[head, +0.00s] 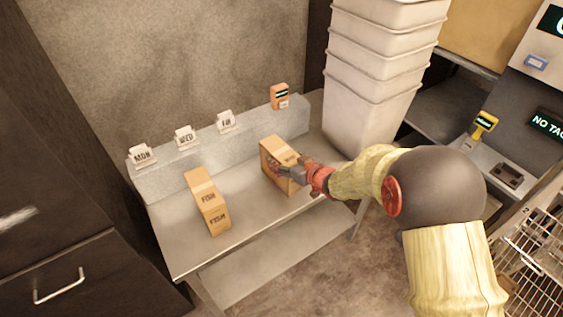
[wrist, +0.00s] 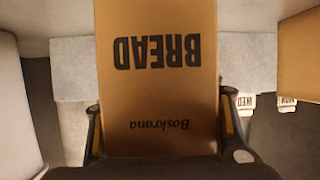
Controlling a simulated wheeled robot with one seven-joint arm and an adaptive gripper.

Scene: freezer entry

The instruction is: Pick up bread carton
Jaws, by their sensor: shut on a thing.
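The bread carton (head: 274,153) is a tan box on the right part of the steel table. In the wrist view the carton (wrist: 158,85) fills the middle, with "BREAD" and "Boskrana" printed upside down. My gripper (head: 281,169) is shut on it, with one dark finger at each side in the wrist view (wrist: 160,125). The head view does not show clearly whether the carton's base touches the table. The arm hides part of its front.
Day tags such as "MON" (head: 142,155) line the grey ledge (head: 163,180) behind. An orange device (head: 280,96) sits at its right end. Stacked white bins (head: 366,110) stand close at the right.

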